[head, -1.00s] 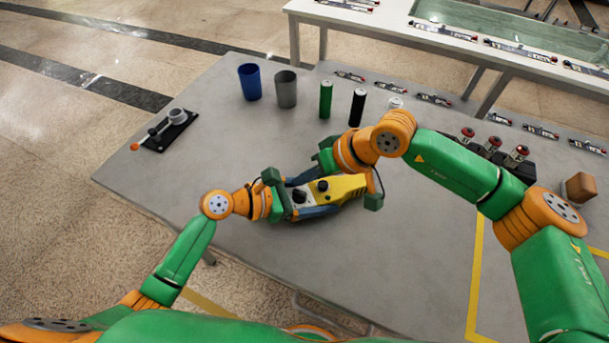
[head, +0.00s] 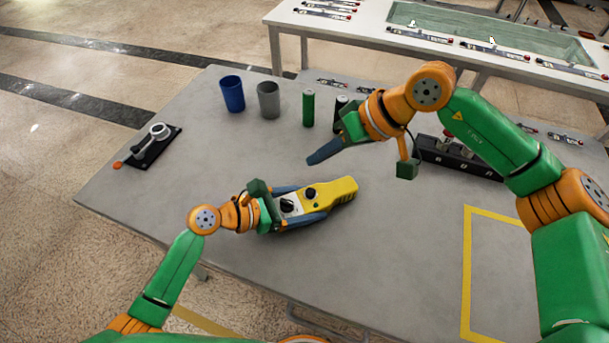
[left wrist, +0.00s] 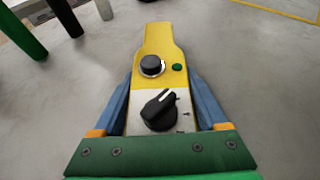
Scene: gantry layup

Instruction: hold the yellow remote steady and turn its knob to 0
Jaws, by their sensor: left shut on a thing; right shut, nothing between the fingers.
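The yellow remote (head: 342,191) lies at a slant over the front middle of the grey table. My left gripper (head: 309,203) is shut on it, one blue finger along each side near its white end. In the left wrist view the remote (left wrist: 158,42) runs away from me between the fingers. Its black pointer knob (left wrist: 159,113) sits on the white face, the white mark pointing up and slightly right. I cannot read the scale. A round black knob (left wrist: 152,66) and a green button (left wrist: 177,67) sit farther along. My right gripper (head: 312,159) is shut, empty and apart from the remote.
A blue cup (head: 232,94), a grey cup (head: 268,100) and a green cylinder (head: 308,108) stand at the back. A black lever device (head: 148,146) is at the left. A dark block with red-topped parts (head: 455,160) is behind my right arm. The front right table is clear.

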